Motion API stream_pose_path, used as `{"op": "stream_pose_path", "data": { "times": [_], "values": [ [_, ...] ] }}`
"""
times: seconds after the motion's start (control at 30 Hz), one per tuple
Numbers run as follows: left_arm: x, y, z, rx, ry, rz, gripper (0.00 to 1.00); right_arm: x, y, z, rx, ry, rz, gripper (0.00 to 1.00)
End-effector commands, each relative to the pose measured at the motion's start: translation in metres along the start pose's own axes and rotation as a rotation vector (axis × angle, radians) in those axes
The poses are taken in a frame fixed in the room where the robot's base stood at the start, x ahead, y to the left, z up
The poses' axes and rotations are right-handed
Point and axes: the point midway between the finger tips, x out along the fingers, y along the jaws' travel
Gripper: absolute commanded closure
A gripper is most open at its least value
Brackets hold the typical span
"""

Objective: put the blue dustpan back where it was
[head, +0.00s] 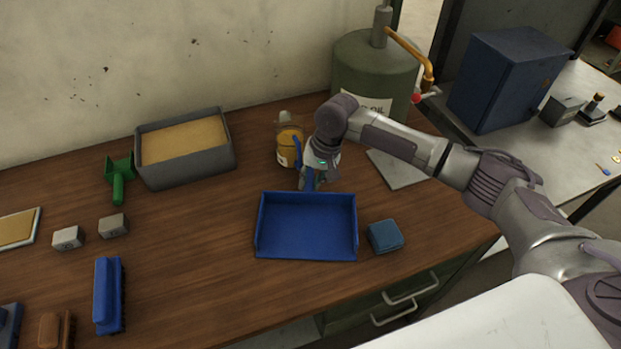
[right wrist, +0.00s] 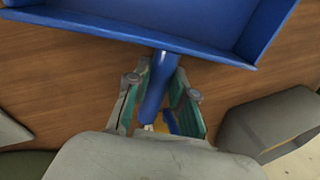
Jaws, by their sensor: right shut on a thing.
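The blue dustpan (head: 306,226) is at the middle of the wooden bench in the head view, its pan toward the front edge and its handle toward the wall. In the right wrist view the pan (right wrist: 170,22) fills the top and the blue handle (right wrist: 157,90) runs down between the fingers. My right gripper (head: 308,181) is shut on the handle; it also shows in the right wrist view (right wrist: 161,95). I cannot tell whether the pan touches the bench. My left gripper is not in view.
A blue-grey block (head: 385,236) lies close right of the pan. An amber jar (head: 289,146) stands just behind the gripper. A grey sand tray (head: 185,148), green scoop (head: 118,180) and blue brush (head: 108,295) are left. Bare bench (head: 190,240) lies left of the pan.

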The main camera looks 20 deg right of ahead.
Motion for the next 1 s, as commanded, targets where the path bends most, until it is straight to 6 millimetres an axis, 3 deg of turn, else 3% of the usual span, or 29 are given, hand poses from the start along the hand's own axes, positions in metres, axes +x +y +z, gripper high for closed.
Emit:
{"op": "stream_pose_path", "data": {
  "times": [0.27,0.3,0.43,0.77,1.0],
  "values": [
    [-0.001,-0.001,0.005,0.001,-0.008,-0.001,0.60,0.001,0.000,0.000,0.001,-0.001,-0.002,1.00],
    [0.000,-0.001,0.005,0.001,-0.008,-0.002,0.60,0.002,0.000,0.000,0.000,0.000,-0.001,0.70],
    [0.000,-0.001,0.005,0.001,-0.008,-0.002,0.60,0.002,0.000,0.000,0.000,-0.001,0.000,0.52],
    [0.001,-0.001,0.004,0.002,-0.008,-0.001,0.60,-0.001,0.000,0.000,-0.001,0.001,0.000,0.52],
    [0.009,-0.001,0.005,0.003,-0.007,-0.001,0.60,-0.037,0.000,-0.001,-0.001,0.003,-0.003,0.52]
  ]
}}
